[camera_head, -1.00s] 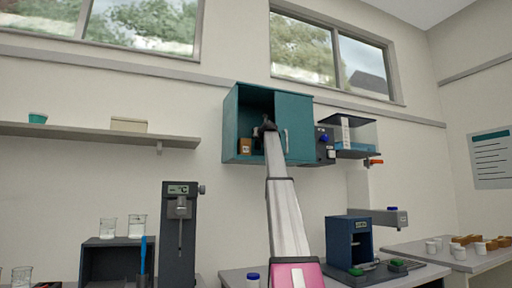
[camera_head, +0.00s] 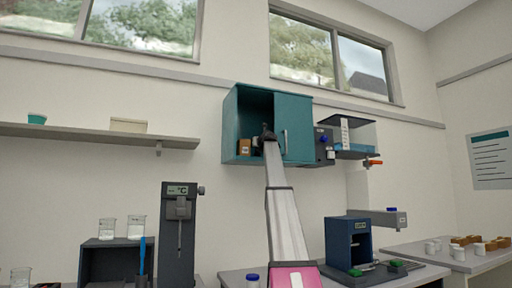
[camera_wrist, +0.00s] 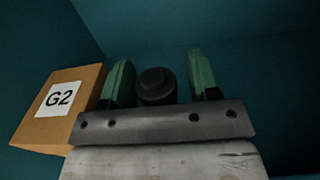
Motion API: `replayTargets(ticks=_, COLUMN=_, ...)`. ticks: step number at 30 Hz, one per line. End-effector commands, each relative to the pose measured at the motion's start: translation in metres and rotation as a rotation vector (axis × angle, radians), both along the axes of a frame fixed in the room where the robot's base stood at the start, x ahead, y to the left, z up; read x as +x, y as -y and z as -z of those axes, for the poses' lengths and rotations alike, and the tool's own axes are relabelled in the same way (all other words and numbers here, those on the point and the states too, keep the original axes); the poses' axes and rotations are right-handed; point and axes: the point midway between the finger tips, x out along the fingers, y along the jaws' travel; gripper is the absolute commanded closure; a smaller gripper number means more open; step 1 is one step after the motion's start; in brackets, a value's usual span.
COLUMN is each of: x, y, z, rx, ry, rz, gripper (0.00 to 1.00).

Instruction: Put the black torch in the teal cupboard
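The teal cupboard (camera_head: 232,125) hangs on the wall, its left part open and its right part covered by a teal door panel with a pale handle. My gripper (camera_head: 267,134) reaches into the open part. In the wrist view, the black torch (camera_wrist: 155,84) shows as a round dark end between the two green fingers of my gripper (camera_wrist: 162,82). A gap shows between the torch and the right finger; the left finger is close beside it, and I cannot tell if they touch. The fingers are apart. The torch's lower part is hidden behind the gripper body.
A brown box marked G2 (camera_wrist: 62,108) stands inside the cupboard just left of my gripper; it also shows in the head view (camera_head: 244,147). A shelf unit with a blue tray (camera_head: 355,147) adjoins the cupboard's right side. A long wall shelf (camera_head: 90,133) lies to the left.

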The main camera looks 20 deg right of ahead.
Motion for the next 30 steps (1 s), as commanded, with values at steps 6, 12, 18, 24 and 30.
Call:
replayTargets(ticks=6, x=-0.003, y=0.0, z=-0.002, rx=0.0, ry=0.0, rz=0.0, gripper=0.44)
replayTargets(ticks=12, x=-0.026, y=0.001, z=-0.001, rx=0.0, ry=0.002, rz=0.001, gripper=0.44)
replayTargets(ticks=18, x=-0.063, y=0.001, z=0.0, rx=0.0, ry=0.001, rz=0.001, gripper=0.44)
replayTargets(ticks=24, x=-0.102, y=0.003, z=0.0, rx=-0.001, ry=0.0, rz=0.001, gripper=0.44)
replayTargets(ticks=30, x=-0.12, y=0.004, z=-0.001, rx=0.0, ry=0.0, rz=0.0, gripper=0.44)
